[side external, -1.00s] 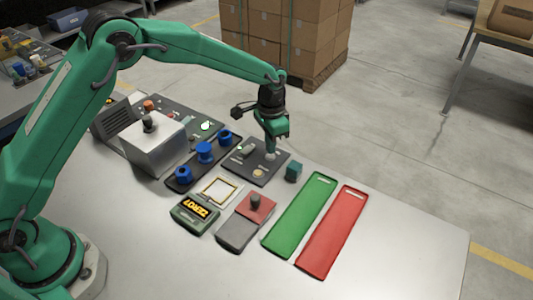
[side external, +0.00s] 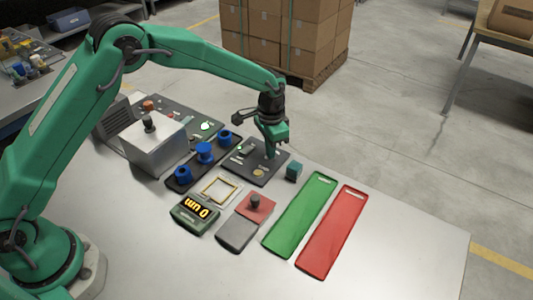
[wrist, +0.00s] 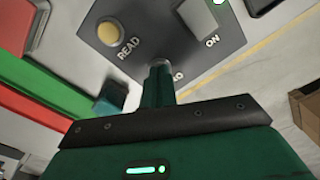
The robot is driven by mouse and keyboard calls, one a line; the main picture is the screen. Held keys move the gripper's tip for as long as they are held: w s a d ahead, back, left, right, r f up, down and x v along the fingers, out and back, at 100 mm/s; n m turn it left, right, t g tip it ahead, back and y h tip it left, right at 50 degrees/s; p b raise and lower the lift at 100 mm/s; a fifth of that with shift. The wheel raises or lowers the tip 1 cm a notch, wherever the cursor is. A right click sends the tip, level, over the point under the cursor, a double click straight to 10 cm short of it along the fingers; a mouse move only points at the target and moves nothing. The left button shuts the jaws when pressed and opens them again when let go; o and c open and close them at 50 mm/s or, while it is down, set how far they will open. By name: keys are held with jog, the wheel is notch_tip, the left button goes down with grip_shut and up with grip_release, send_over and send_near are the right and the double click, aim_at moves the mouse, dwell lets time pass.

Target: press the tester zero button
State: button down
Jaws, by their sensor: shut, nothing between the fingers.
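The dark tester panel (side external: 246,174) lies on the bench. It carries a yellow READ button (wrist: 109,34), also visible in the side view (side external: 258,173), and a pale ON switch (wrist: 197,17). My gripper (side external: 270,155) is shut and empty, pointing down with its fingertips at the panel's far right part. In the wrist view the fingertips (wrist: 160,70) cover the button there, and its label is mostly hidden, with only a final "O" showing. The fingertips appear to touch it. The green-cased display (side external: 196,213) shows orange characters that read "0 um" upside down.
A small teal block (side external: 294,172) stands just right of the panel. A rack with blue knobs (side external: 205,153) is on its left. Green (side external: 300,215) and red (side external: 332,232) trays lie to the right. The bench's right front is clear.

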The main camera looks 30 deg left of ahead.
jog(key=shift+r, duration=3.5)
jog(key=c, duration=2.1)
grip_release()
jog(key=o, duration=1.9)
